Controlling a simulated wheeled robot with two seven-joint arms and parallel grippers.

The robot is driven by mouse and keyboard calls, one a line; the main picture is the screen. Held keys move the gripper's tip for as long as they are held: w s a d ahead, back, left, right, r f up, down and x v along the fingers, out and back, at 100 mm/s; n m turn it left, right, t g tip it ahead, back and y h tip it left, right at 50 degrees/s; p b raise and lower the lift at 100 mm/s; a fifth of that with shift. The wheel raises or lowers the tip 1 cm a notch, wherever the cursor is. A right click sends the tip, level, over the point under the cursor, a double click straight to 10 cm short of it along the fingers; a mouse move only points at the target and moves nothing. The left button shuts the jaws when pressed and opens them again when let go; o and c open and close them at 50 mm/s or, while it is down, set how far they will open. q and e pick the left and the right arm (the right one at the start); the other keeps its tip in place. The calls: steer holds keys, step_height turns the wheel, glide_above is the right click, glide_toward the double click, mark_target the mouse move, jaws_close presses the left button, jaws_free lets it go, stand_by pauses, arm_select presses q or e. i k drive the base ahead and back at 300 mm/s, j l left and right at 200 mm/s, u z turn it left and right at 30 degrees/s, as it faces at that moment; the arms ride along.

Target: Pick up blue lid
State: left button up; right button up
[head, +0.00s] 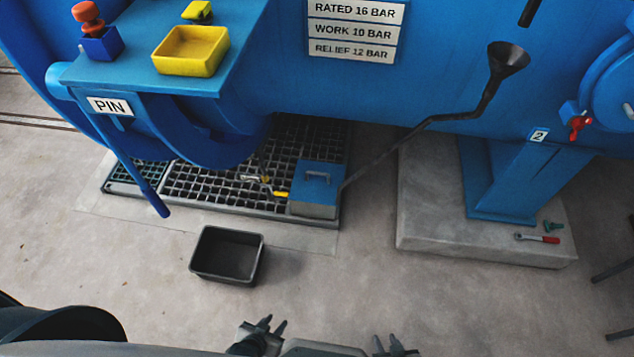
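The blue lid (322,193) with a grey bar handle (318,175) lies flat on a grey metal box (313,210) at the right front of the floor grating. My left gripper (272,325) is at the bottom edge of the head view, below and left of the lid in the picture and well apart from it. Its two fingers are spread and hold nothing. My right gripper (388,345) is at the bottom edge further right, with its fingers apart and empty. Its lower part is cut off by the frame.
An empty black bin (228,256) stands on the floor left of the lid. A dark pipe with a funnel (508,58) runs down beside the box. A yellow-handled valve (278,194) sits at its left. The blue vessel (455,60) overhangs behind.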

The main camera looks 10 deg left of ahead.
mark_target(313, 181)
steer(key=i+l, duration=0.2)
steer(key=l, duration=0.15)
steer(key=i+l, duration=0.2)
steer(key=i+l+u, duration=0.1)
steer(key=l, duration=0.35)
steer(key=i+l, duration=0.45)
steer(key=l, duration=0.25)
